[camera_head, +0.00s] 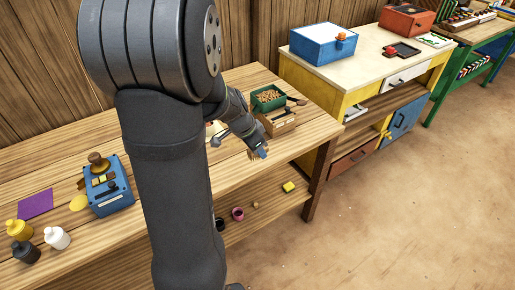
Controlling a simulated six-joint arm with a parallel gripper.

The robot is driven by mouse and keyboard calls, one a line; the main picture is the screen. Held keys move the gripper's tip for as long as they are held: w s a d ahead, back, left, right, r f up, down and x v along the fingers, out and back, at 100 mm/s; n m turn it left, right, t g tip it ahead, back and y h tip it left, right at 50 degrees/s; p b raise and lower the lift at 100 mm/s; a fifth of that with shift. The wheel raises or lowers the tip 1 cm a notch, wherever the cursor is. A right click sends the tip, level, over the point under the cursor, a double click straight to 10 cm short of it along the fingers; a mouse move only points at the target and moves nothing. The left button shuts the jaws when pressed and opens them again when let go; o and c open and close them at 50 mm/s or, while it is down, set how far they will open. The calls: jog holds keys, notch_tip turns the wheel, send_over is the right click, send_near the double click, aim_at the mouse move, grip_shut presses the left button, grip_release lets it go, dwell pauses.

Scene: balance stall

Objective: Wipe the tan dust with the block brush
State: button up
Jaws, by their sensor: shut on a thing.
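My gripper (255,146) is low over the right front part of the wooden workbench (240,185), close to its front edge. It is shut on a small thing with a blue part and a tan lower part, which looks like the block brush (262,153). Whether the brush touches the bench top is too small to tell. I cannot pick out the tan dust for certain; my arm covers much of the middle of the bench.
A green box of brown bits (268,98) and a wooden tray (279,122) stand just behind my gripper. A blue balance-like device (109,192), several bottles and a purple sheet (36,204) are at left. A yellow block (288,187) lies on the lower shelf.

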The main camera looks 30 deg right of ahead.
aim_at(226, 146)
jog(key=w+d+f+n+t, duration=0.1)
jog(key=w+d+n, duration=0.15)
jog(key=w, duration=0.45)
jog(key=w+d+f+n+t+y, duration=0.1)
jog(key=w+d+n, duration=0.1)
jog(key=w+n, duration=0.3)
jog(key=w+d+f+n+t, duration=0.1)
jog(key=w+d+n, duration=0.1)
jog(key=w, duration=0.6)
jog(key=shift+m, duration=0.25)
jog(key=shift+s+f, duration=0.15)
jog(key=shift+f, duration=1.45)
jog(key=shift+s+f, duration=0.1)
jog(key=shift+f, duration=1.5)
jog(key=shift+a+f, duration=0.6)
jog(key=shift+f, duration=0.2)
jog(key=shift+c, duration=0.3)
jog(key=shift+a+f, duration=0.1)
jog(key=shift+a, duration=4.35)
jog(key=shift+d, duration=5.1)
jog(key=shift+s+d, duration=0.1)
jog(key=shift+s, duration=0.25)
jog(key=shift+s+a, duration=0.3)
jog(key=shift+a, duration=4.75)
jog(key=shift+d, duration=5.05)
notch_tip(226, 146, up, 8)
jog(key=shift+s+a, duration=0.1)
